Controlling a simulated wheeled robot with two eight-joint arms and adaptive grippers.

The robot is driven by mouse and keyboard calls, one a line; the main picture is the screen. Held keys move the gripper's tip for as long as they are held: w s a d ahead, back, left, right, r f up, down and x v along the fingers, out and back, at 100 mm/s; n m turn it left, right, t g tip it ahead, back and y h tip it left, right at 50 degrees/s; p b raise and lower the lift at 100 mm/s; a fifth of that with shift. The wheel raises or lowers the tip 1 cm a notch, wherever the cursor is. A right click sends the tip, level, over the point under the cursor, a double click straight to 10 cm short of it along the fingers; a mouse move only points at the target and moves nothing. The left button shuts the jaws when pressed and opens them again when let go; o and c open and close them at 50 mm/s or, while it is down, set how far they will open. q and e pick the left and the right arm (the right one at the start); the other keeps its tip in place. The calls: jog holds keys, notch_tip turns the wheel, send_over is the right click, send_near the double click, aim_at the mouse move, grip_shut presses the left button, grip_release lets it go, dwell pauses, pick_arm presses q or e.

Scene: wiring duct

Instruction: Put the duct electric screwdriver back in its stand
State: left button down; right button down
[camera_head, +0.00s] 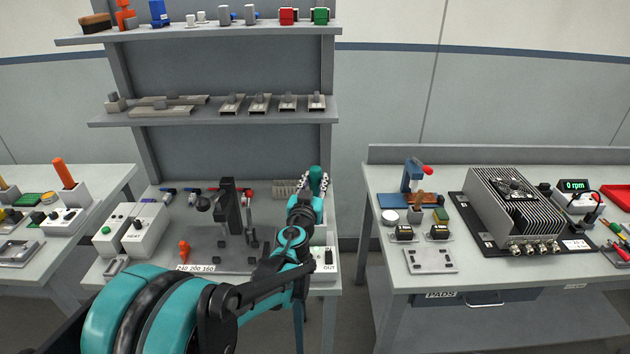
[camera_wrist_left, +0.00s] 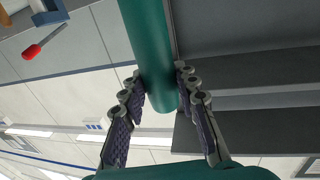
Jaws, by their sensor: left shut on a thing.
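The electric screwdriver is a teal cylinder (camera_wrist_left: 150,50); its rounded teal end also shows in the head view (camera_head: 317,175). My left gripper (camera_head: 316,183) is shut on it over the right end of the middle bench. In the left wrist view, the fingers of the left gripper (camera_wrist_left: 161,80) press on both sides of the teal body. The screwdriver's lower part is hidden behind my gripper and arm in the head view. I cannot pick out its stand for certain; my arm covers part of the bench there. My right gripper is not in view.
The middle bench (camera_head: 155,273) holds a black upright fixture (camera_head: 229,208), grey boxes (camera_head: 143,230) and a small orange item (camera_head: 184,250). Shelves (camera_head: 215,115) rise behind. A gap separates it from the right bench (camera_head: 385,275), which carries a finned unit (camera_head: 512,210).

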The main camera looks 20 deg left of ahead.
pick_arm(q)
jog(key=shift+f+b, duration=2.65)
jog(key=shift+f, duration=0.75)
jog(key=c, duration=1.1)
grip_release()
jog(key=shift+o, duration=0.2)
jog(key=s+d, duration=0.1)
jog(key=s, duration=1.1)
